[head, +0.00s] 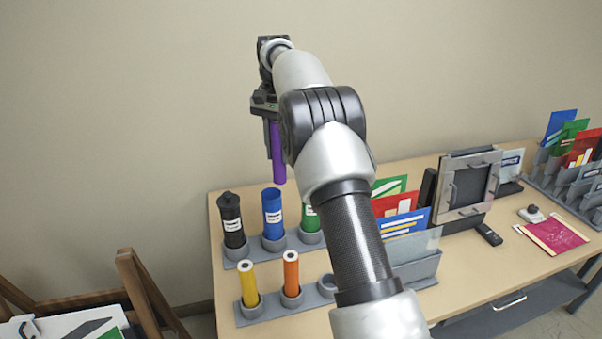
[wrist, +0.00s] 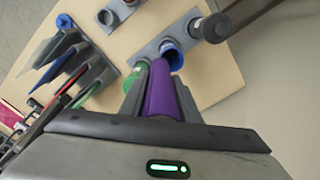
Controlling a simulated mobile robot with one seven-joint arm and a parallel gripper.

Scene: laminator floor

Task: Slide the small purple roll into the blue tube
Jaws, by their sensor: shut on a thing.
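The small purple roll (head: 278,153) hangs upright from my gripper (head: 270,118), above and slightly right of the blue tube in the head view. My gripper is shut on the roll. The blue tube (head: 272,212) stands upright in a grey holder on the table, its open top facing up. In the wrist view the purple roll (wrist: 160,92) lies between the fingers, and the blue tube (wrist: 171,55) shows just beyond its end. The roll and the tube are apart in the head view.
A black tube (head: 231,220) stands left of the blue tube and a green tube (head: 310,217) right of it, partly behind my arm. Yellow (head: 249,284) and orange (head: 291,273) rolls stand in a front holder beside an empty socket. A folder rack (head: 417,262) stands to the right.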

